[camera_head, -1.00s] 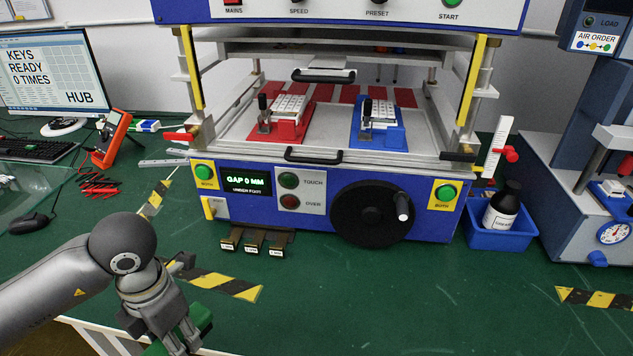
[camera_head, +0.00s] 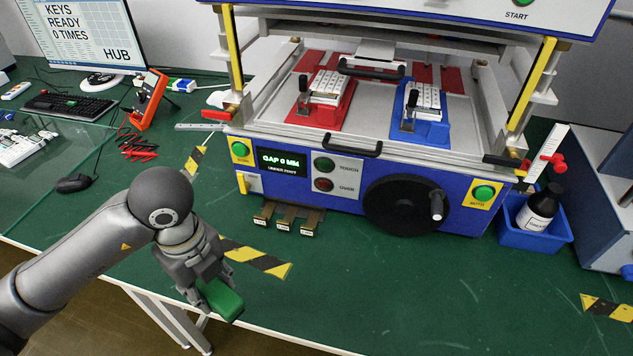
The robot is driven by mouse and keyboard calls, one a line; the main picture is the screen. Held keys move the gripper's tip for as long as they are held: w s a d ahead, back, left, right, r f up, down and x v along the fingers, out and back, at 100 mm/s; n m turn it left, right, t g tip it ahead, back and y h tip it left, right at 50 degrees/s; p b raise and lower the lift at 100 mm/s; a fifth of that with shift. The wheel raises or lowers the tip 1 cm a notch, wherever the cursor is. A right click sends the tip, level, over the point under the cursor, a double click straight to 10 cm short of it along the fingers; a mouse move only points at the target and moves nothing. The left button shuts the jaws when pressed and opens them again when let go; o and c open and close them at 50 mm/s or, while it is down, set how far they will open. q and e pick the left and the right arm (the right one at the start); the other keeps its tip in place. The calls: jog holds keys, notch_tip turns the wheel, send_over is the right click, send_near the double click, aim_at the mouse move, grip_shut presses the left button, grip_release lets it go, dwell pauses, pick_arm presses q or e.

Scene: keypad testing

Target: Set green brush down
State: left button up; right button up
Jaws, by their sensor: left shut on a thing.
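The green brush (camera_head: 224,300) shows as a green block at the front edge of the green table. My left gripper (camera_head: 206,297) is shut on it, with the fingers at its left side. The brush's far side and any bristles are hidden, and I cannot tell whether it touches the table top (camera_head: 330,280). My right gripper is not in the view.
The blue testing machine (camera_head: 345,190) with a black handwheel (camera_head: 405,205) stands behind. Three small brass blocks (camera_head: 288,218) and a striped tape strip (camera_head: 256,260) lie before it. A blue bin (camera_head: 535,235) holds a bottle. The front middle is clear.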

pick_arm(q)
jog(key=shift+w, duration=0.1)
jog(key=w+f, duration=0.3)
jog(key=w, duration=0.1)
jog(key=w+f+p, duration=0.1)
jog(key=w+f, duration=0.2)
jog(key=w, duration=0.1)
jog(key=w+f, duration=0.2)
jog(key=w, duration=0.2)
jog(key=shift+w+d+f, duration=0.3)
jog(key=shift+w+f, duration=0.6)
jog(key=shift+f, duration=0.15)
notch_tip(320, 180, down, 2)
jog(key=shift+f+p, duration=0.15)
jog(key=shift+p, duration=0.5)
jog(key=shift+f, duration=0.3)
